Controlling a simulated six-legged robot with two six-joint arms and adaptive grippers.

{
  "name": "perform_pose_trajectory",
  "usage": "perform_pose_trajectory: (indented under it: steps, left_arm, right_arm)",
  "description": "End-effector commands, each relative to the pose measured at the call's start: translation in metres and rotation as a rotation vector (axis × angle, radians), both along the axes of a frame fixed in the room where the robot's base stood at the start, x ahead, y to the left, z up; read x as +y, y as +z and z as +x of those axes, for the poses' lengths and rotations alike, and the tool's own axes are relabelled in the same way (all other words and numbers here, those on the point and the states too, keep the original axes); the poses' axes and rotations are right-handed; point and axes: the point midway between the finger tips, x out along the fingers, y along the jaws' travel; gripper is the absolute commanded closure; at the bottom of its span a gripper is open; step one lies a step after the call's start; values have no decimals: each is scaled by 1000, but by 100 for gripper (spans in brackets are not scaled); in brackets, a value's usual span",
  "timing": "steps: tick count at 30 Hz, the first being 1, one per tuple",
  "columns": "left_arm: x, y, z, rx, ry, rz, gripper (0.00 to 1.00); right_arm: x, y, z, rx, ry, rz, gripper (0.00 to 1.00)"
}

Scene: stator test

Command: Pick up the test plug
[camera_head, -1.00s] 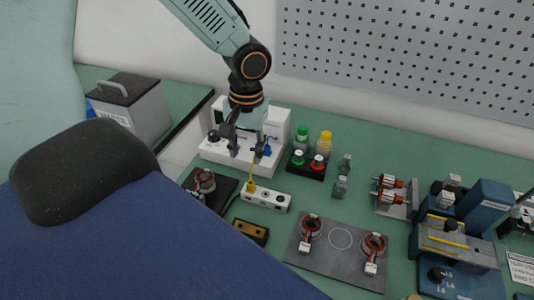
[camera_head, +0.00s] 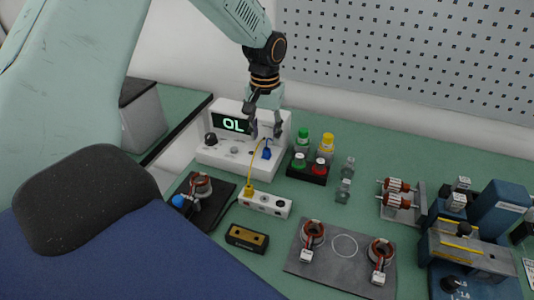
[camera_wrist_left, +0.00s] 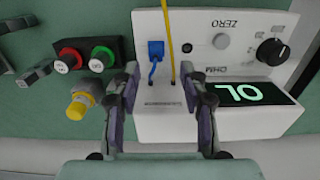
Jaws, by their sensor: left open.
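I cannot tell for sure which plug is the test plug. A yellow plug (camera_head: 249,189) sits in the white socket strip (camera_head: 275,205), and a yellow cable runs from it up to the white meter (camera_head: 206,158). A blue plug (camera_head: 267,154) sits at the meter's front right; it also shows in the left wrist view (camera_wrist_left: 155,49). In the left wrist view, the blue and yellow cables run between the open fingers (camera_wrist_left: 161,84). My right gripper is out of view.
The meter display (camera_head: 232,124) reads OL. A black block (camera_head: 306,175) with green and red terminals stands right of the meter. Small bottles (camera_head: 344,184) stand beyond it. Coils (camera_head: 313,234) lie on a grey mat (camera_head: 340,270) in front. A black-yellow box (camera_head: 246,238) lies near the strip.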

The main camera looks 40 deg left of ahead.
Motion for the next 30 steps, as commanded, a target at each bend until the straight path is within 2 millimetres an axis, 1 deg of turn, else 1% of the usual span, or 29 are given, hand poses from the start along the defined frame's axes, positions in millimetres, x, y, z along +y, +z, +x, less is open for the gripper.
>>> perform_pose_trajectory:
  steps: [6,9,16,17,30]
  left_arm:
    - [-7,-33,-2,4,-1,1,57]
    - [-6,-44,-2,2,0,0,57]
    - [-6,-45,-1,0,1,0,57]
    - [-6,-45,-1,0,1,1,58]
    - [-6,-45,-1,0,0,0,96]
  right_arm:
    - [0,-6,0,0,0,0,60]
    - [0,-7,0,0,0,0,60]
    - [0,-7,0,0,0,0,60]
    - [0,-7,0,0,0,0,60]
    - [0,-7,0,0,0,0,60]
